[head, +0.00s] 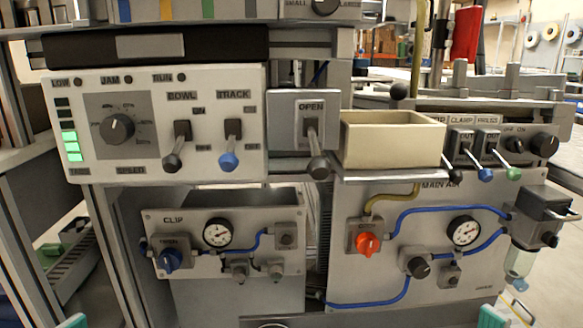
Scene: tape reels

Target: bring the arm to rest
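In front of me is a control panel (210,125) with a speed knob (117,127), a black bowl lever (176,150) and a blue-tipped track lever (231,148). An open lever (313,150) stands to its right. A beige open bin (392,140) sits on a shelf right of that lever. No arm is seen touching any of these.
Below are a clip panel (185,226) with a gauge and a main air panel (350,290) with an orange knob (368,244) and blue hoses. Clamp levers (480,150) project at the right. A metal frame post (103,235) stands left. Open floor (555,285) shows at the lower right.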

